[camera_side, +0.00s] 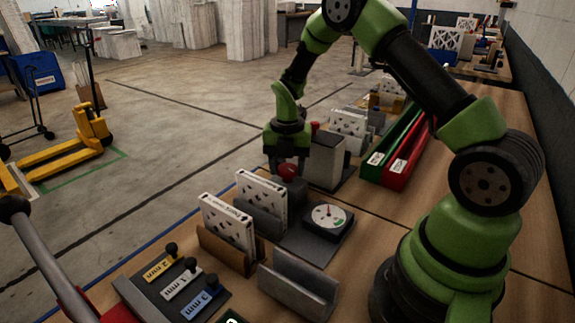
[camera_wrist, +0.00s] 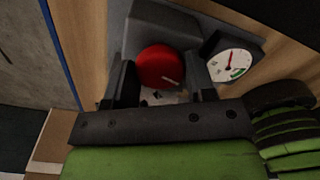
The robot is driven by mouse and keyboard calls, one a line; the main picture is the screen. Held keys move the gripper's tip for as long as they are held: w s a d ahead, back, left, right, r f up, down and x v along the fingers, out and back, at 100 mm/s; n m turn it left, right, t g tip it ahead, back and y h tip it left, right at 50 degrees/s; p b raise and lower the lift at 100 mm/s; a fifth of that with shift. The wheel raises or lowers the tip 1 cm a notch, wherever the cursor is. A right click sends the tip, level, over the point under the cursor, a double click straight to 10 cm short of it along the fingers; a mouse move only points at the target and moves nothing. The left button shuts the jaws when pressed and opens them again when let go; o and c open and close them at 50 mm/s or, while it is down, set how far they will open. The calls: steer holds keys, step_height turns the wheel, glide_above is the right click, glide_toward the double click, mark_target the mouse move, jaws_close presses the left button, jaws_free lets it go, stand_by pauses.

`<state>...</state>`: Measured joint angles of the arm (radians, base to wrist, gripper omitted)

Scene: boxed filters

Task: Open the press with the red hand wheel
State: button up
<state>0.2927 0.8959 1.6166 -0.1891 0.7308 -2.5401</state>
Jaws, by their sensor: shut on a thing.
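The red hand wheel (camera_side: 288,171) sits at the far end of the press, on a dark grey block. My gripper (camera_side: 287,165) points down over the wheel, its fingers at the wheel's sides. In the wrist view the red wheel (camera_wrist: 160,66) lies between the two dark fingers (camera_wrist: 167,88), and the gripper is shut on it. The press has a dark base plate (camera_side: 300,242) with a round white dial (camera_side: 328,216), which also shows in the wrist view (camera_wrist: 231,65). A white boxed filter (camera_side: 262,199) stands upright in the press. How tightly it is clamped cannot be told.
Another white filter (camera_side: 228,221) stands in a brown holder (camera_side: 228,250). An empty grey holder (camera_side: 299,283) is in front. A dark panel (camera_side: 150,300) carries yellow, white and blue tagged knobs. Green (camera_side: 385,160) and red (camera_side: 403,168) trays and a grey box (camera_side: 327,160) stand behind.

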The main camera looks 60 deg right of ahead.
mark_target(287, 168)
steer(key=o, duration=0.9)
step_height(287, 168, up, 10)
steer(key=shift+f, duration=0.1)
